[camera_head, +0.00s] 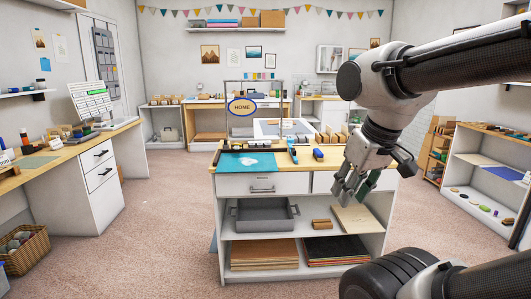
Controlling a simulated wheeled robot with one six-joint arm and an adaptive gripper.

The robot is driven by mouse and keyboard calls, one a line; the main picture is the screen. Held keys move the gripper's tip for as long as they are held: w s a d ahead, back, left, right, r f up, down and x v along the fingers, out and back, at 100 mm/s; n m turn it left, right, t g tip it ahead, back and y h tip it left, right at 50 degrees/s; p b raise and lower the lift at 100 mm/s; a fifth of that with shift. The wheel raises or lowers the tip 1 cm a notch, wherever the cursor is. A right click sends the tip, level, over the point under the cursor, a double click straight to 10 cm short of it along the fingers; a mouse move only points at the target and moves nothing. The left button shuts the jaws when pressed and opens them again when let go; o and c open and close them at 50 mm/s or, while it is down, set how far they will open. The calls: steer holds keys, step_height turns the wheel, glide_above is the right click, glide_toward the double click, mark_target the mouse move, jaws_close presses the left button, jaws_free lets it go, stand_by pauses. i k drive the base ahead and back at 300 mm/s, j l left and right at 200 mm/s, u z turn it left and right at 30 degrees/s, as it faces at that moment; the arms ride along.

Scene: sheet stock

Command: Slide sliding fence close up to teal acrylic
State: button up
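A teal acrylic sheet (246,165) lies flat on the left front of the wooden bench top, with a small pale patch on it. A narrow blue and dark piece (292,153) stands just right of the sheet, with a small gap between them; it looks like the sliding fence, but it is too small to be sure. A dark bar (254,150) runs along the sheet's back edge. My gripper (352,195) points down at the bench's right front, well right of the sheet and the blue piece. Its fingers look spread; a dark green part shows beside them.
The bench top (333,164) also bears a small blue object (318,155) and wooden blocks at the right. Below are a grey bin (264,216) and stacked sheets (264,254). A HOME sign (242,107) stands behind. Carpet is open at the left.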

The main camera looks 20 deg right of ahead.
mark_target(294, 150)
steer(key=i+l, duration=0.3)
steer(key=i, duration=0.2)
steer(key=i+l, duration=0.35)
steer(key=i, duration=0.2)
steer(key=k+l+z, duration=0.05)
